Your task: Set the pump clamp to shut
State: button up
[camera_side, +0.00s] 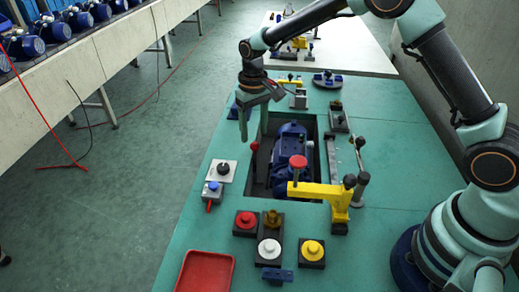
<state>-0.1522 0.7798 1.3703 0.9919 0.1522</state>
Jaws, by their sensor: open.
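A yellow clamp (323,191) stands at the right front edge of the recess, its arm reaching left over the opening. A red round knob (298,161) tops the arm's left end, and a grey upright lever with a dark end (361,184) stands at its right. I cannot tell whether the clamp presses on anything. A blue pump (290,145) lies in the dark recess, its front partly hidden by the clamp. My gripper (254,134) is open and empty, fingers down, above the recess's far left corner, apart from the clamp.
A red-tipped lever (254,147) stands at the recess's left edge. Red (246,222), white (269,250) and yellow (312,252) buttons and a red tray (205,272) are in front. A second yellow clamp piece (290,83) is behind. The green bench top is bare at right front.

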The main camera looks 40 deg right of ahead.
aim_at(254, 143)
jog(key=shift+f, duration=2.5)
grip_shut()
